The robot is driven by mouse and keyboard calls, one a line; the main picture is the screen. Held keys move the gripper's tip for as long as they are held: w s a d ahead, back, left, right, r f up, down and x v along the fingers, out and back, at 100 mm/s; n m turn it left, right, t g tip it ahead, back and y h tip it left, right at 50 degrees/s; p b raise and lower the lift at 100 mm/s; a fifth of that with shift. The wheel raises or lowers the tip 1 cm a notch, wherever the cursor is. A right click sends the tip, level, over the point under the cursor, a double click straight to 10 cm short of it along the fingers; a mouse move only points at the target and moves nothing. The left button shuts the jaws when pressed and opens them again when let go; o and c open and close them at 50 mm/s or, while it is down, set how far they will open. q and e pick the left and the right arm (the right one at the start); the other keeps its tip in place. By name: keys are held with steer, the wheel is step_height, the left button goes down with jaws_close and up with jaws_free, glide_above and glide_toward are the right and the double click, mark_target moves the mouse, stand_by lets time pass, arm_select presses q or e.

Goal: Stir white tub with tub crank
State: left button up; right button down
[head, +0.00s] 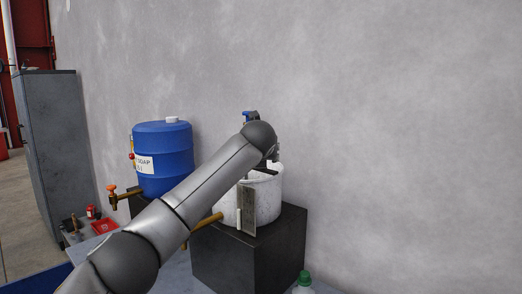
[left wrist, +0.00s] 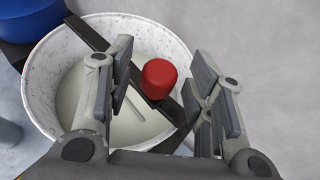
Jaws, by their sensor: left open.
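The white tub (head: 268,200) stands on a dark block against the wall, partly behind my left arm in the head view. In the left wrist view the tub (left wrist: 38,92) is seen from above, holding pale liquid. A dark bar (left wrist: 88,35) crosses its top. A red knob (left wrist: 160,78), apparently the tub crank's handle, stands up by the bar. My left gripper (left wrist: 163,74) is open above the tub, with a finger on each side of the knob and visible gaps. Contact with the knob does not show. In the head view my arm hides most of this gripper.
A blue soap barrel (head: 163,150) with a tap stands left of the tub. The dark block (head: 240,262) carries the tub. A green-capped bottle (head: 304,283) is at the bottom edge. Red items (head: 104,226) lie at lower left. The wall (head: 400,130) is close behind.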

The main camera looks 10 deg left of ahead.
arm_select(q)
steer(key=a+v, duration=0.1)
steer(key=v, duration=0.9)
steer(key=shift+s+d+r, duration=0.15)
steer(key=shift+s+d, duration=0.25)
steer(key=shift+d, duration=0.1)
